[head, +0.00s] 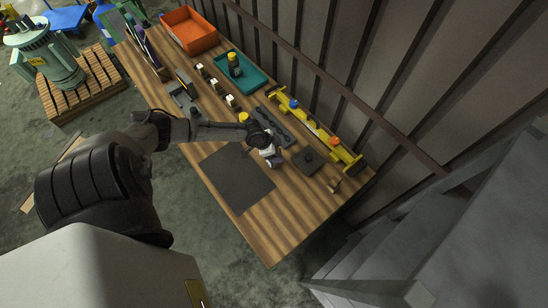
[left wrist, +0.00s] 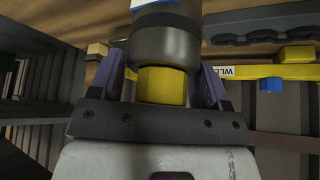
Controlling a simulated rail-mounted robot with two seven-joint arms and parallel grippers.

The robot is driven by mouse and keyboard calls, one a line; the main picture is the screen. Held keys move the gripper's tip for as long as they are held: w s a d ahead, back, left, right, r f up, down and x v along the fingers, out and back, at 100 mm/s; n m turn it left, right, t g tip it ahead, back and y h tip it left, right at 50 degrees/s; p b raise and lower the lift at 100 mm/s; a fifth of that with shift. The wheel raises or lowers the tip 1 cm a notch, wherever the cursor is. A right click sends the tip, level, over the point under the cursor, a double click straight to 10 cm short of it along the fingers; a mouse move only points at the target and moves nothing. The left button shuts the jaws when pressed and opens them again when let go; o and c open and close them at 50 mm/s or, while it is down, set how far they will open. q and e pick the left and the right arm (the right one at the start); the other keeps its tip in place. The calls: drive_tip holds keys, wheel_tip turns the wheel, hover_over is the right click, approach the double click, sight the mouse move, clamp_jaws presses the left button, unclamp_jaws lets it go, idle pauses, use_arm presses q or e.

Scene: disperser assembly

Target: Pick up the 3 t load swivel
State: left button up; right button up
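In the left wrist view a load swivel with a dark cylindrical body (left wrist: 165,45) and a yellow hex end (left wrist: 162,85) lies between the purple-padded fingers of my left gripper (left wrist: 160,82). The fingers are apart on either side of the hex end, and a gap shows at the left finger. A blue and white mark is cut off at the top, so I cannot read a load rating. In the head view my left gripper (head: 270,158) is over the bench beside a dark rack, and the arm hides most of the swivel. My right gripper is not in view.
The wooden bench (head: 275,235) carries a dark mat (head: 236,180), a small dark plate (head: 308,160) and a yellow bar (head: 315,130) with blue and orange pieces. A teal tray (head: 256,78) holds another swivel (head: 234,65). An orange bin (head: 190,30) stands farther back, near the slatted wall.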

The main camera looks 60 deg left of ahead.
use_arm(q)
clamp_jaws()
idle(0.5)
drive_tip(key=shift+r, duration=0.1)
